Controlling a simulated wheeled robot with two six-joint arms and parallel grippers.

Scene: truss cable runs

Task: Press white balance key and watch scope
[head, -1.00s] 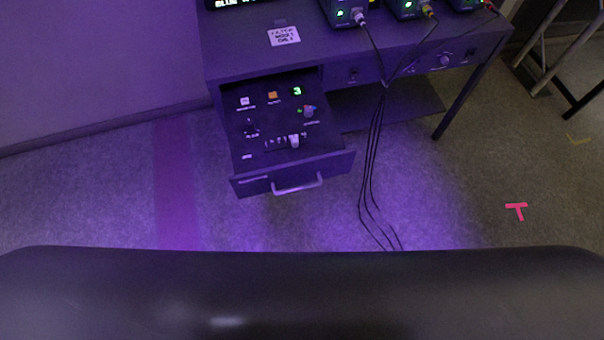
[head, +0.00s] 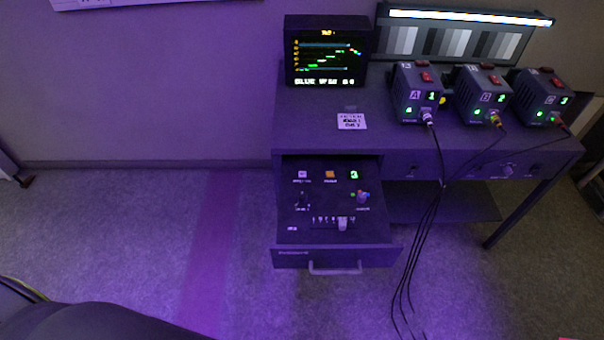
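The scope (head: 326,52) stands on the left of the desk, its dark screen lit with coloured stepped traces and partly legible text. The open drawer (head: 337,258) below holds a control panel. On the panel are a white key (head: 302,174), an orange key (head: 330,174), a green digit display reading 3 (head: 354,174), a knob with coloured marks (head: 362,197), a small dark lever (head: 302,199) and a pale slider knob (head: 342,224). The key labels are too small to read, so I cannot tell which is white balance. Neither gripper is in view.
Several cables (head: 423,240) hang from the three camera units A (head: 417,92), B (head: 483,95) and C (head: 540,97) to the floor. A lit grey-scale chart (head: 455,45) stands behind them. A card (head: 351,121) lies on the desk (head: 330,135). The floor left of the drawer is clear.

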